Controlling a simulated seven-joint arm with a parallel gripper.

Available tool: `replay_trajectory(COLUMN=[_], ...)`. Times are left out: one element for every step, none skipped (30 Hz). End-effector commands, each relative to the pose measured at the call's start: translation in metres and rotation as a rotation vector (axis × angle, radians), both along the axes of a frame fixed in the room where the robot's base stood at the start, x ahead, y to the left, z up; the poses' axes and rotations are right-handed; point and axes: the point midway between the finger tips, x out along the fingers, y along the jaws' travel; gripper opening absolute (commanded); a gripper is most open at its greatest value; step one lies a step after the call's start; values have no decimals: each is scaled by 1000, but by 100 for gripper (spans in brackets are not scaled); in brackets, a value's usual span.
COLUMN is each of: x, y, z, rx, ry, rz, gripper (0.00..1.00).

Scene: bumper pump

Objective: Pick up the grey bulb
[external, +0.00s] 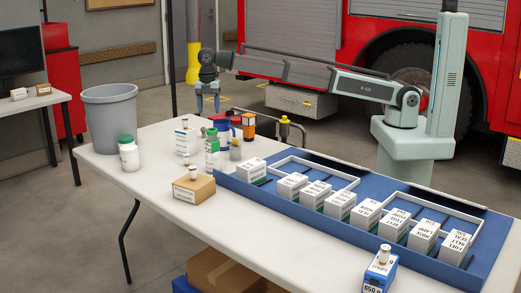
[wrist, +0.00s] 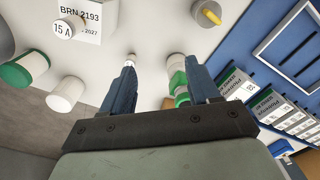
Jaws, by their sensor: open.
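A small grey piece (external: 235,150), which looks like the grey bulb, stands on the table just left of the blue tray, partly crowded by other items. A grey round thing with a yellow end at the top of the wrist view (wrist: 206,14) may be the same piece; I cannot tell for certain. My gripper (external: 208,108) hangs above the far part of the table, up and left of the grey piece and apart from it. In the wrist view my gripper (wrist: 160,68) shows two spread blue fingers with nothing held between them.
An orange-and-black item (external: 249,126) is close by. The blue tray (external: 330,228) with several white boxes fills the right.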

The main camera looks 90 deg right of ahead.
Motion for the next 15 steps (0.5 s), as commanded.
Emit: replay_trajectory(x=[4,5,7,9,10,11,12,12,13,14,14,15,15,16,16], y=[-30,-45,-64,-76,-89,-103,-113,-122,-135,-143,-151,-162,-169,-177,-187], z=[-4,-6,-9,-10,-12,-14,-15,-17,-19,-20,-22,-23,-25,-26,-27], rx=[-1,-1,0,0,0,0,0,0,1,1,1,1,1,1,1], ry=[5,8,11,14,16,19,21,23,26,27,29,31,32,33,34], rz=[-36,-54,-76,-91,-106,-123,-135,-146,-160,-170,-179,-192,-200,-209,-221], gripper=[61,61,61,61,61,61,61,61,61,61,61,61,61,61,61])
